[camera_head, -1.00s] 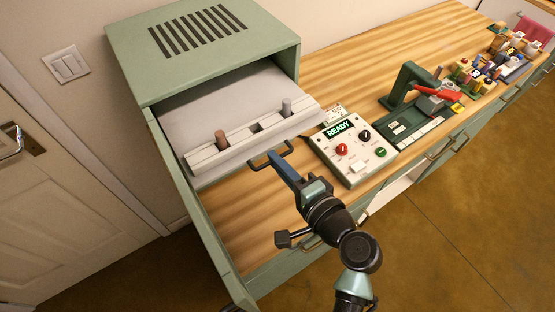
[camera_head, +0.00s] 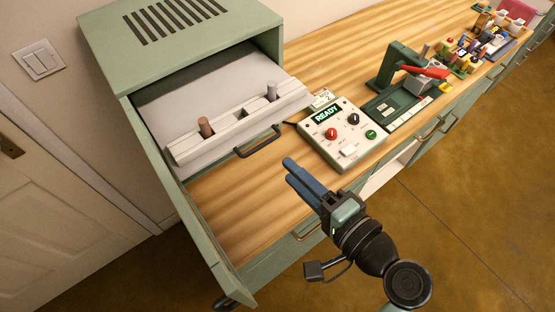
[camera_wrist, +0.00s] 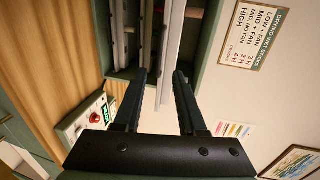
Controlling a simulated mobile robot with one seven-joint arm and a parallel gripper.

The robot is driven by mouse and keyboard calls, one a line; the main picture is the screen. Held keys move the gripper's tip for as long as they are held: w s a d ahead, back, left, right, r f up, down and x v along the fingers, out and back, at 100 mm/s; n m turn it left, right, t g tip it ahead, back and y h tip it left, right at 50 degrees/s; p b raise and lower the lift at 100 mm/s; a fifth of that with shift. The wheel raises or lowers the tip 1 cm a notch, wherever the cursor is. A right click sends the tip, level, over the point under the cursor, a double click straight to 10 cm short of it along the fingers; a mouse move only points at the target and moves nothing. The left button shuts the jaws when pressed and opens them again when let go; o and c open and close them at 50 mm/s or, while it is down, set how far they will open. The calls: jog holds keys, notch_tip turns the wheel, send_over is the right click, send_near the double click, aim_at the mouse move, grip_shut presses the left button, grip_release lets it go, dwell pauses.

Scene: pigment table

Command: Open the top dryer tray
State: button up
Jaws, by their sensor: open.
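The green dryer (camera_head: 210,50) stands at the left end of the bench. Its grey-white tray (camera_head: 160,122) sticks out of the front opening, under the dryer's top. Two short sticks, one brown (camera_head: 205,127) and one grey (camera_head: 271,91), stand in the tray's front rail. A dark bar handle (camera_head: 258,143) is on the tray's front. My gripper (camera_head: 288,171) is open and empty, in front of and below the handle in the picture, apart from it. In the wrist view my open gripper (camera_wrist: 160,80) points toward the dryer's opening and tray edges.
A control box (camera_head: 341,133) reading READY stands right of the tray. A green press with a red lever (camera_head: 425,72) and several small bottles are farther right. A dryer sign (camera_wrist: 255,35) hangs on the wall. Bare wood lies below the tray.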

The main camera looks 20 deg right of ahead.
jog(key=shift+v, duration=2)
jog(key=shift+s+f, duration=0.1)
